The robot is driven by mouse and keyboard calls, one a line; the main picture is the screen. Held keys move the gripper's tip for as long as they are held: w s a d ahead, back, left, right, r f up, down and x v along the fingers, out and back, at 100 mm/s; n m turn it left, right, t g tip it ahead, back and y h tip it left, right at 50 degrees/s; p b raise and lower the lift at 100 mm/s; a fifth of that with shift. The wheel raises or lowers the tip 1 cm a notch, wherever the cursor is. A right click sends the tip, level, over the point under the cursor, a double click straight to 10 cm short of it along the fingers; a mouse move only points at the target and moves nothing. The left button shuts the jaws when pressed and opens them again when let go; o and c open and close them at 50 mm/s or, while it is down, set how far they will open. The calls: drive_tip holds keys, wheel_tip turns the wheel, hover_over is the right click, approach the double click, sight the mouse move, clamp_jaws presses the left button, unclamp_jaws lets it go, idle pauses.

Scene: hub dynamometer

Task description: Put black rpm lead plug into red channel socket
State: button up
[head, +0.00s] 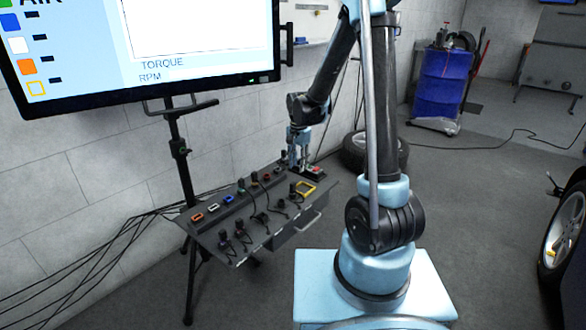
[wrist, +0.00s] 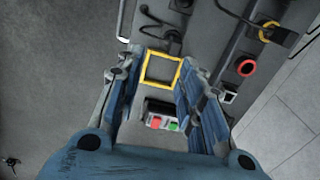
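My gripper (head: 299,158) hangs over the far right end of the dark panel; in the wrist view (wrist: 163,90) its fingers are spread with nothing between them. Several black plugs with leads lie on the panel, one (wrist: 174,36) beyond the fingertips in the wrist view. I cannot tell which is the rpm lead plug. A round red socket (wrist: 246,67) sits right of the fingers in the wrist view, on the panel's back strip, with no plug in it. A neighbouring yellow-orange ring (wrist: 270,27) has a black plug and lead at it.
A yellow square frame (head: 305,187) lies on the panel (head: 262,240) near a box with red and green buttons (wrist: 163,119). A monitor (head: 150,50) stands behind left, cables trailing beside its stand. A tyre (head: 372,152) lies behind the panel; a car wheel (head: 563,232) is at right.

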sight(293, 183)
drive_tip(key=shift+m, duration=0.3)
drive_tip(key=a+f, duration=0.1)
drive_tip(key=w+a+f, duration=0.1)
drive_tip(key=f, duration=0.1)
drive_tip(key=shift+w+a, duration=0.15)
drive_tip(key=shift+w, duration=0.05)
drive_tip(key=shift+f, duration=4.4)
drive_tip(key=shift+c, duration=0.2)
clamp_jaws()
drive_tip(key=shift+r, duration=3.5)
